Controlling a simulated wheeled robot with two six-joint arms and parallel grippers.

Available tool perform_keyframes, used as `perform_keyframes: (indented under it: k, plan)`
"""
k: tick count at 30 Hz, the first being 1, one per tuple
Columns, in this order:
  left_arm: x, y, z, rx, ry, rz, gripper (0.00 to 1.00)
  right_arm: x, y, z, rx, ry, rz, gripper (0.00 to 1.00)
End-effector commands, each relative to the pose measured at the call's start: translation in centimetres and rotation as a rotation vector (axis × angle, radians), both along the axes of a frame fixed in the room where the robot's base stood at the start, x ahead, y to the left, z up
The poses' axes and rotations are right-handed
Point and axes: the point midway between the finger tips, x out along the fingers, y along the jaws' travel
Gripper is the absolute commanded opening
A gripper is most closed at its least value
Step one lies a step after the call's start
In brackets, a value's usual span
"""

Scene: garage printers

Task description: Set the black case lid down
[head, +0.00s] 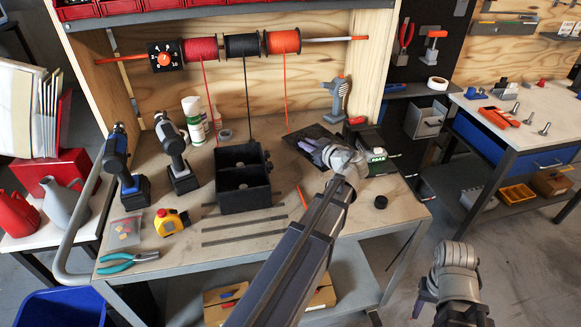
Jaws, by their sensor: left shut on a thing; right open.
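The black case lid (296,136) is a flat dark plate right of the spools' threads, toward the back of the workbench. My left gripper (314,147) is shut on it, and my gripper and wrist cover its near right part. I cannot tell if the lid touches the bench top or hangs just above it. The open black case (243,196) stands left of the lid, with two compartments showing. My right gripper (424,296) is open and empty, low in front of the bench at the right.
Two drills (125,175) stand left of the case. A yellow tape measure (171,222) and pliers (128,260) lie at the front left of the workbench (270,238). A black and green device (372,153) sits right of the lid. Dark strips lie before the case.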

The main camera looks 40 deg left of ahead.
Motion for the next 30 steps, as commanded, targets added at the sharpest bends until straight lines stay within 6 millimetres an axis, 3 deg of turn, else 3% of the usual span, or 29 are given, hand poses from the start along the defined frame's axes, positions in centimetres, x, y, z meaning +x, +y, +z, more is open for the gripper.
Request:
perform_keyframes:
  k: [1,9,17,27,30]
  plan:
    - [0.0,0.0,-1.3,0.000,0.000,-0.001,0.00,0.0,0.0,-1.3,0.000,0.000,0.000,0.50]
    - [0.0,0.0,-5.2,0.000,0.001,-0.001,0.00,0.0,0.0,-5.2,0.000,0.000,0.001,0.50]
    - [0.1,0.0,-5.4,0.000,0.001,-0.001,0.00,0.0,0.0,-5.4,0.000,0.000,0.001,0.50]
    - [0.1,0.0,-9.0,0.000,0.001,-0.001,0.00,0.0,0.0,-9.0,0.000,0.000,0.001,0.50]
    - [0.1,0.0,-9.2,0.000,0.001,-0.001,0.00,0.0,0.0,-9.2,0.000,0.000,0.001,0.50]
